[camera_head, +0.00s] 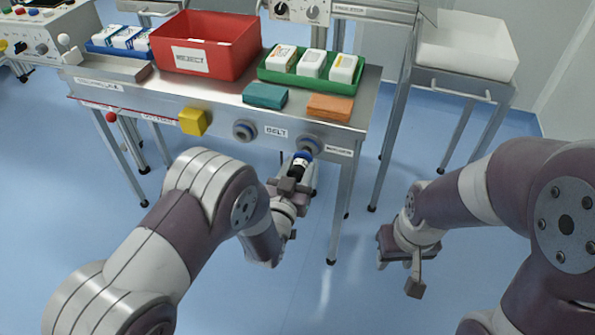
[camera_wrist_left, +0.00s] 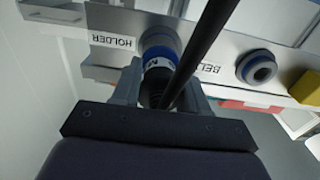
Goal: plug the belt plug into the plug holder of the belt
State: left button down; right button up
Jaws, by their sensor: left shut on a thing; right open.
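The belt plug (camera_head: 301,162), dark with a blue ring, is held in my left gripper (camera_head: 298,178), shut around its body. In the left wrist view the plug (camera_wrist_left: 159,74) lies between the fingers of the gripper (camera_wrist_left: 163,92). Its blue end is right at the plug holder (camera_head: 309,142), the round grey socket beside the HOLDER label (camera_wrist_left: 112,41). I cannot tell whether it sits inside or only touches. The belt socket (camera_head: 244,130), left of the BELT label (camera_head: 276,131), is empty; it also shows in the left wrist view (camera_wrist_left: 257,67). My right gripper (camera_head: 400,272) is open and empty, low at right.
A yellow block (camera_head: 193,121) sticks out of the panel to the left. A dark rod or cable crosses the wrist view.

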pick_arm(q)
jog(key=shift+b+x, duration=0.4)
jog(key=shift+x, duration=0.9)
dwell(0.4)
jog(key=c, duration=0.5)
grip_release()
jog(key=p+v, duration=0.3)
jog(key=v, duration=0.9)
jog(key=shift+s+p, duration=0.3)
jog(key=shift+s, duration=0.05)
jog(key=shift+a, duration=0.1)
